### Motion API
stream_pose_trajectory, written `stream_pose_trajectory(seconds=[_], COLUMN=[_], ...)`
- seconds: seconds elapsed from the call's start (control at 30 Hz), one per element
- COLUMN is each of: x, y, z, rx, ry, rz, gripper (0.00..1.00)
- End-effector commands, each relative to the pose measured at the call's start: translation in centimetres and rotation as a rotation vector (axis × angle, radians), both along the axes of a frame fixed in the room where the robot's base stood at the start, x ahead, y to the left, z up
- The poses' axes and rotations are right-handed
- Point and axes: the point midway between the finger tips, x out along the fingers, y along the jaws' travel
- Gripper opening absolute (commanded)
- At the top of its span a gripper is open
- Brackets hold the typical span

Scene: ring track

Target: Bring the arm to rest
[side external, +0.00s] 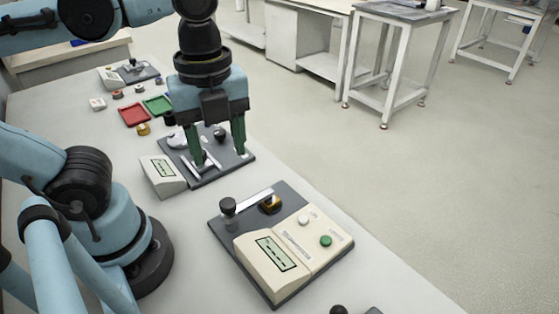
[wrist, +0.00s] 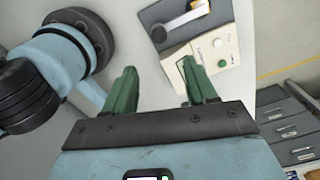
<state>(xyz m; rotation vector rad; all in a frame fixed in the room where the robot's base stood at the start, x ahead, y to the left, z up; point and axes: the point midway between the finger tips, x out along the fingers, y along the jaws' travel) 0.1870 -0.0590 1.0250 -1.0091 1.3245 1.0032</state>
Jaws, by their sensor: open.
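My gripper (side external: 222,148) hangs fingers down above a dark plate (side external: 205,181) in the side external view. Its green fingers are spread apart with nothing seen between them. In the wrist view my gripper (wrist: 160,95) also shows open and empty. The fingers partly hide the small device on that dark plate, and I cannot tell whether they touch it.
A cream device (side external: 317,240) with a lever and green button stands nearer the camera; it also shows in the wrist view (wrist: 212,50). Red (side external: 134,115) and green trays (side external: 158,105) and small parts lie behind. Floor opens at right.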

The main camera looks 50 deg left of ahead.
Motion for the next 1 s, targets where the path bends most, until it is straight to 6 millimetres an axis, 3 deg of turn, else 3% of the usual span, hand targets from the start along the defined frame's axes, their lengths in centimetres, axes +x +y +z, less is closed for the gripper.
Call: stream_pose_trajectory(seconds=[0.17, 0.5, 0.7, 0.83, 1.0], x=[1.3, 6.8, 9.1, 9.9, 10.2], y=[0.3, 2.8, 4.7, 5.5, 5.9], z=[-1.0, -4.3, -5.2, -5.5, -5.5], rx=[-0.022, -0.239, -0.432, -0.524, -0.572], ry=[-0.058, -0.303, -0.395, -0.421, -0.430], rz=[0.186, 1.074, 1.524, 1.695, 1.776], gripper=[0.56, 0.56, 0.56, 0.56, 0.56])
